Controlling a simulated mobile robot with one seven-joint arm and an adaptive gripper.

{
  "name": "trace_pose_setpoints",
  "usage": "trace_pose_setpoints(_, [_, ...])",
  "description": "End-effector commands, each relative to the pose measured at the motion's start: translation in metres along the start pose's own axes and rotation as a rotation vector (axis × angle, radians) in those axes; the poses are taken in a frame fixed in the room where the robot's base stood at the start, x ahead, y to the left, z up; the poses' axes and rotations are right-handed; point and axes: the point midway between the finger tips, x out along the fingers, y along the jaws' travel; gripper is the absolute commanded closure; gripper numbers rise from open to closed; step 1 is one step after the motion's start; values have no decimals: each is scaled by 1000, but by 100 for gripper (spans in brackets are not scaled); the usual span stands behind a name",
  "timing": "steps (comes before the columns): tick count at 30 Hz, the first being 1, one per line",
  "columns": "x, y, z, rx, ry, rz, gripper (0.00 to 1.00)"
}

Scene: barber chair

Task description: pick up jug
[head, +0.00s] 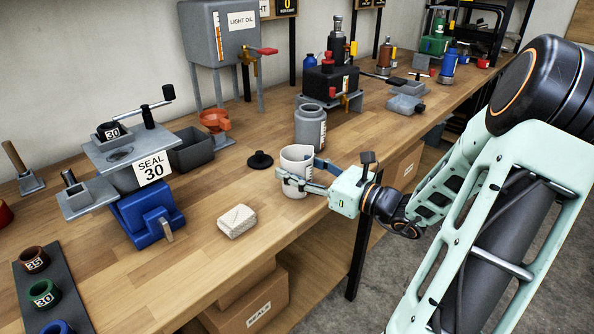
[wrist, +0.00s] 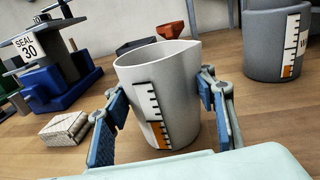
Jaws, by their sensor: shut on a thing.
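The jug (head: 296,160) is a pale grey-white cup with a pouring lip, near the front edge of the wooden workbench in the head view. In the wrist view the jug (wrist: 172,85) stands upright between my fingers, with a black and orange measuring scale facing the camera. My gripper (head: 305,180) reaches in from the right and is shut on the jug, one finger on each side. The gripper's blue pads (wrist: 160,125) flank the jug in the wrist view. I cannot tell whether the jug's base touches the bench.
A grey canister (head: 310,128) with a scale stands just behind the jug. A black knobbed lid (head: 260,160) and a white wrapped block (head: 237,221) lie to the left. The SEAL 30 press (head: 150,170) is farther left. The light oil tank (head: 225,45) stands behind.

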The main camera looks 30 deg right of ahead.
Motion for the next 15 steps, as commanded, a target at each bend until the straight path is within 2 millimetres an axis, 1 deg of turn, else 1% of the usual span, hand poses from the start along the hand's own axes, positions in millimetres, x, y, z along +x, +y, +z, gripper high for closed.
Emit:
trace_pose_setpoints(5, [0, 0, 5, -2, 0, 0, 88])
trace_pose_setpoints(8, [0, 0, 14, -2, 0, 1, 88])
trace_pose_setpoints(12, [0, 0, 36, -5, 1, 1, 88])
trace_pose_setpoints(14, [-8, 1, 44, -5, 1, -3, 88])
trace_pose_setpoints(15, [-13, 3, 51, -5, 2, -4, 88])
